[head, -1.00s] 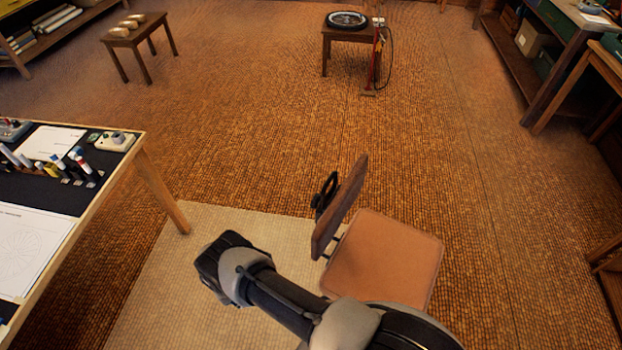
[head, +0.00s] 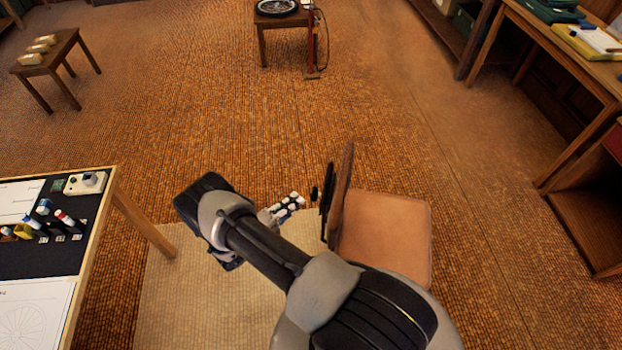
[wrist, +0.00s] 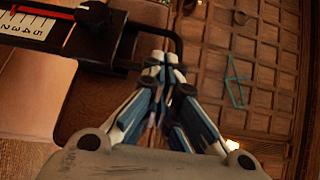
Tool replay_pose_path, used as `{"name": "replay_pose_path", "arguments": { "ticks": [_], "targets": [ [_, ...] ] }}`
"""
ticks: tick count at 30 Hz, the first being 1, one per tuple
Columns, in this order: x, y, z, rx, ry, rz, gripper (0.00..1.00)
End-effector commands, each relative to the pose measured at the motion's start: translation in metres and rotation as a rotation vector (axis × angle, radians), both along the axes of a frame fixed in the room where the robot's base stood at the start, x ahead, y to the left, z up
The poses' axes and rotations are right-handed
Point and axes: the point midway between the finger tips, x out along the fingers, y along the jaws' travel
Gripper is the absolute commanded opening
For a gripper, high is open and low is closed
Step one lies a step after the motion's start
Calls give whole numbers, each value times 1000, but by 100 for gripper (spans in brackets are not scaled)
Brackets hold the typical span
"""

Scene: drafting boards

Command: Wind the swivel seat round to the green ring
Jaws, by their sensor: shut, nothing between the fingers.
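The swivel seat has a tan seat pad (head: 387,235) and an upright wooden backrest (head: 343,195), with black hardware (head: 327,200) on the backrest's left face. My gripper (head: 297,201) reaches from the left, its white and blue fingers shut and empty, close to that hardware. In the wrist view the shut fingertips (wrist: 163,68) are beside a bent black bar (wrist: 178,42); whether they touch it I cannot tell. A white numbered scale with a red mark (wrist: 32,27) shows at upper left there. I cannot make out a green ring in either view.
A drafting table (head: 95,225) with pens and papers stands at left. A small stool (head: 50,65) and a wheel stand (head: 280,30) are at the back. A workbench (head: 570,60) stands at right. A pale mat (head: 190,290) lies below my arm; the middle floor is open.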

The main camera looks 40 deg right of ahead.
Motion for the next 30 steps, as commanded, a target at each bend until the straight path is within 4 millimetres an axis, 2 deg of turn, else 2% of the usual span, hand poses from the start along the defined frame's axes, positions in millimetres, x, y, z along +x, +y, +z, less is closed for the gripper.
{"name": "replay_pose_path", "arguments": {
  "ticks": [5,15,21,25,30],
  "targets": [
    [-1,-19,1,-7,-3,-13,0],
    [5,-90,0,-4,-3,-12,0],
    [9,-123,0,-4,-2,-8,0],
    [11,-134,1,-4,-2,-6,0],
    [11,-139,1,-4,-1,-5,0]
  ]
}}
